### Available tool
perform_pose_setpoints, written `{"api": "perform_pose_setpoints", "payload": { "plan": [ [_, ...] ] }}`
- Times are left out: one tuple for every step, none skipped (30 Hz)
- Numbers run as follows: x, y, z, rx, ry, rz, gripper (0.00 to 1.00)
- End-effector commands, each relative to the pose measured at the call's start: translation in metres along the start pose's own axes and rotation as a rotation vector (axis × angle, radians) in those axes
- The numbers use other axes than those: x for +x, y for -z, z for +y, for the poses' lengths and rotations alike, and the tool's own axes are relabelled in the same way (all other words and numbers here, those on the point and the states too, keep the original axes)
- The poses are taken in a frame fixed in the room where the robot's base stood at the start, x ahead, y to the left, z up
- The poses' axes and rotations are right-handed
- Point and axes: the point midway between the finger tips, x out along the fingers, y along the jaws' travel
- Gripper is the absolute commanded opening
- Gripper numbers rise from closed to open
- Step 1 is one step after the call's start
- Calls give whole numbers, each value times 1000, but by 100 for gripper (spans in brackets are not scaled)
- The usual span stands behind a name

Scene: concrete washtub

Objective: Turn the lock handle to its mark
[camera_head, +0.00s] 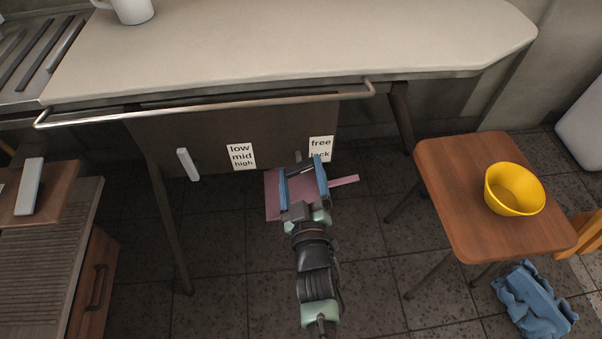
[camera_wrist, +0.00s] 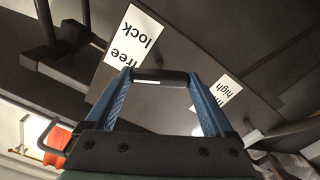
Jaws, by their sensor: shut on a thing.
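My gripper (camera_head: 300,167) reaches up to the dark panel under the counter, its blue fingers on either side of a short dark bar. In the wrist view the bar, the lock handle (camera_wrist: 160,77), spans between the fingertips and carries a thin white strip. The fingers are shut on it. A white card reading "free" and "lock" (camera_head: 321,148) is on the panel just beyond the right finger; it also shows upside down in the wrist view (camera_wrist: 134,38). Which word the handle points to cannot be told, as the fingers hide much of it.
A second card with "low, mid, high" (camera_head: 241,156) and a pale lever (camera_head: 187,164) are to the left. A metal rail (camera_head: 210,108) runs along the counter's front. A pink flat thing (camera_head: 272,199) lies behind my gripper. A stool (camera_head: 455,195) holding a yellow bowl (camera_head: 515,190) stands right.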

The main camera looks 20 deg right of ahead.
Motion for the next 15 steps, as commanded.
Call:
{"api": "perform_pose_setpoints", "payload": {
  "plan": [
    [0,-1,0,-46,-1,1,32],
    [-1,-1,0,-76,-1,1,32],
    [-1,-2,0,-114,-1,1,32],
    [-1,-2,0,-141,-1,0,32],
    [-1,-2,0,-171,-1,0,32],
    [-1,-2,0,-209,-1,0,32],
    [-1,-2,-1,-236,-1,0,32],
    [-1,-2,-1,-266,0,0,32],
    [-1,-2,-1,-304,0,0,32],
    [-1,-2,-1,-332,0,0,32],
    [-1,-2,-1,-362,0,1,32],
    [-1,-2,-1,-398,-1,1,32],
    [-1,-1,0,-428,-1,1,32],
    [-1,-2,0,-455,-1,1,32],
    [-1,-2,-1,-494,0,0,32]
  ]
}}
